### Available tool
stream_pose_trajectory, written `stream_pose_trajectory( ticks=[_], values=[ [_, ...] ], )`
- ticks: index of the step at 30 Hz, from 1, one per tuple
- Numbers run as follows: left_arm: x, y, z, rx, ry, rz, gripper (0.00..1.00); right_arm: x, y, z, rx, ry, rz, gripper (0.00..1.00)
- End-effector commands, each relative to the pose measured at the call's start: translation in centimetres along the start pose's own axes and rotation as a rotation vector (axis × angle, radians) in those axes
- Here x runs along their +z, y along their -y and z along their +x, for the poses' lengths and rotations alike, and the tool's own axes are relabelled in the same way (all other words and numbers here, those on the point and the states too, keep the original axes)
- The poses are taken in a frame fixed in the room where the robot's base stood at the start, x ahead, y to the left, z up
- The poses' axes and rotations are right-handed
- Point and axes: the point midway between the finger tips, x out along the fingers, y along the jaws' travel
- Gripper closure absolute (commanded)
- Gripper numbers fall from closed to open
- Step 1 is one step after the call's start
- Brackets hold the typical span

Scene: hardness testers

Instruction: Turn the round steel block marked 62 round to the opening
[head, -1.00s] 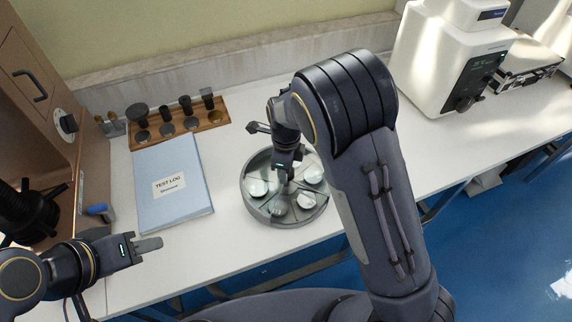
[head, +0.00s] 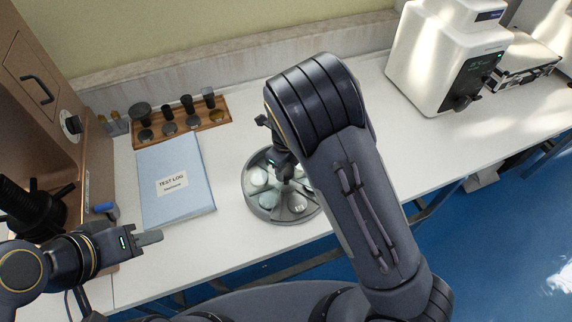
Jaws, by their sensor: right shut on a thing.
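A round grey tray (head: 252,202) stands on the white bench, split into compartments by radial walls. Several round steel blocks lie in it, among them one at the left (head: 258,176), one at the lower left (head: 269,199) and one at the front (head: 298,204). Their marks are too small to read, so I cannot tell which is 62. I cannot make out the opening. My right gripper (head: 285,178) points down at the tray's middle, shut on what seems its central knob, mostly hidden. My right arm covers the tray's right edge.
A blue test log (head: 178,195) lies left of the tray. Behind it is a wooden rack (head: 215,117) with several dark fittings. A brown machine (head: 35,90) stands at the left, a white tester (head: 435,65) at the back right. Bench between tray and tester is clear.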

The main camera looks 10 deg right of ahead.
Motion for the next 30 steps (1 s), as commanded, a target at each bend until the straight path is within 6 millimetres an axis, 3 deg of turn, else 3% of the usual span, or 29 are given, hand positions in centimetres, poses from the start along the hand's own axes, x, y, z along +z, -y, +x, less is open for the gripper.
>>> stream_pose_trajectory(
  ticks=[17,18,23,30],
  values=[
    [-0.07,-0.06,-0.14,0.0,0.0,0.0,0.64,0.11,0.1,-0.13,-0.003,0.004,0.019,0.99],
    [-0.07,-0.06,-0.14,0.0,0.0,0.0,0.64,0.11,0.1,-0.13,-0.003,0.004,0.019,0.56],
    [-0.06,-0.06,-0.13,0.0,0.0,0.0,0.64,0.07,0.06,-0.09,-0.002,0.003,0.019,0.36],
    [-0.06,-0.05,-0.12,0.0,0.0,0.0,0.64,0.03,0.02,-0.05,-0.001,0.001,0.019,0.36]
  ],
)
